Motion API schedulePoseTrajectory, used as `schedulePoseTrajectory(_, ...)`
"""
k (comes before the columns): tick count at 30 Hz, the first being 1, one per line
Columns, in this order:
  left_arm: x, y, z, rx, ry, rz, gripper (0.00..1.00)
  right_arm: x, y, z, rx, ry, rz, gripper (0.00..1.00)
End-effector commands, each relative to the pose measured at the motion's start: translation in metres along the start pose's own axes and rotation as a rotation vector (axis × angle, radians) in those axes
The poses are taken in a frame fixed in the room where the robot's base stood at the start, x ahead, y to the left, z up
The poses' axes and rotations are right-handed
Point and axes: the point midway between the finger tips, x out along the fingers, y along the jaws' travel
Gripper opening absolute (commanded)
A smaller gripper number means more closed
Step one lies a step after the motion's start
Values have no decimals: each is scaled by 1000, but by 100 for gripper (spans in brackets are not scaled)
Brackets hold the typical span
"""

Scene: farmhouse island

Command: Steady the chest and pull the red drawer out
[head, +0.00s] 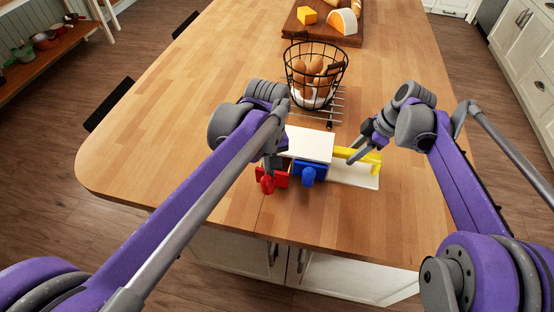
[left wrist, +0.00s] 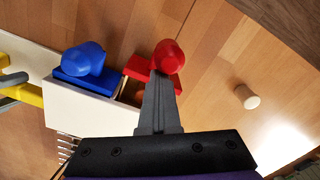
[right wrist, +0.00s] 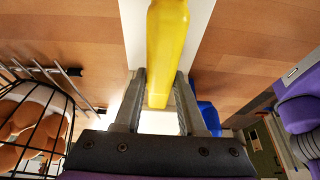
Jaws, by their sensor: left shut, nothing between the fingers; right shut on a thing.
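The small white chest (head: 310,144) stands on the wooden island, with a red drawer (head: 281,178) and a blue drawer (head: 309,168) facing the near edge. In the left wrist view the red drawer front (left wrist: 136,70) stands a little out from the chest, with a gap behind it. My left gripper (head: 272,164) is shut and empty; its tips are at the red knob (left wrist: 169,56), and I cannot tell whether they touch. My right gripper (head: 354,154) is shut on the yellow bar (right wrist: 166,50) at the chest's right side. Its fingers are on both sides of the bar.
A wire basket (head: 315,75) of brown eggs stands behind the chest beside a wire rack (head: 325,117). A board (head: 322,30) with cheese is further back. A beige peg (left wrist: 247,97) shows in the left wrist view. The island's left side is clear.

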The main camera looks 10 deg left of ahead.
Motion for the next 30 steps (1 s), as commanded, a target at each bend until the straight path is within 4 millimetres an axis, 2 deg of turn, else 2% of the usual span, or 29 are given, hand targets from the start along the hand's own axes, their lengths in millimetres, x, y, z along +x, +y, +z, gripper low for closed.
schedulePoseTrajectory(15, 0, -12, 21, 0, -2, -1, 0, 2, 0, 1, 0, -2, 1, 0)
schedulePoseTrajectory(30, -1, -5, 9, 0, -1, 0, 0, 1, 0, 1, 0, -2, 1, 0)
